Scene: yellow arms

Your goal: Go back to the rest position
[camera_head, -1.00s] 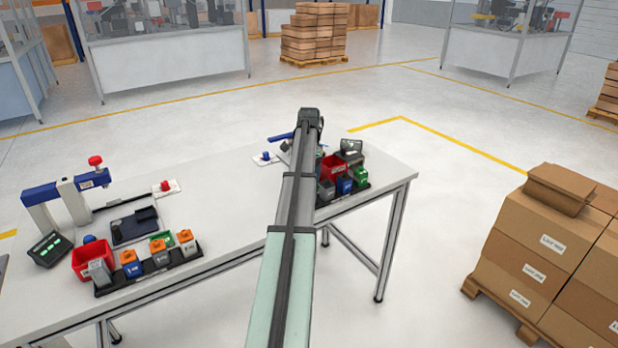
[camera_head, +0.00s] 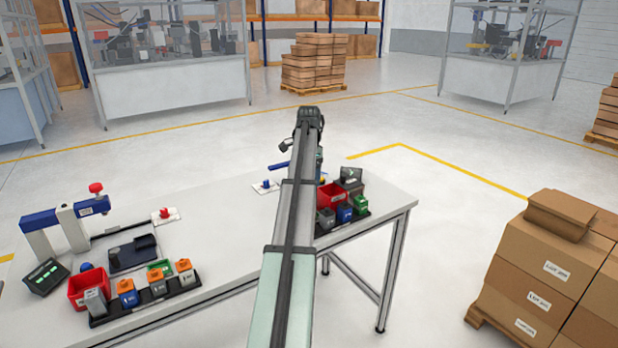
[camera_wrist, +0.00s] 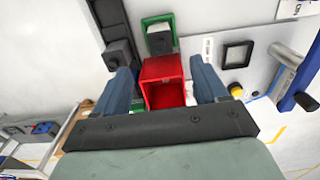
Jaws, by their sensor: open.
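My gripper (camera_wrist: 160,66) is open in the wrist view, its two blue fingers apart with nothing held between them. A red bin (camera_wrist: 163,72) shows beyond and between the fingers, apart from them as far as I can tell. In the head view my arm reaches out over the right half of the white table (camera_head: 225,215). The gripper itself is mostly hidden behind the arm there. The same red bin (camera_head: 331,196) stands just right of the arm on the table.
Grey, blue and green small bins (camera_head: 345,214) sit by the red bin. A left station holds another red bin (camera_head: 84,290), orange-topped blocks (camera_head: 156,281) and a blue-white press (camera_head: 68,222). Stacked cartons (camera_head: 545,265) stand at right.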

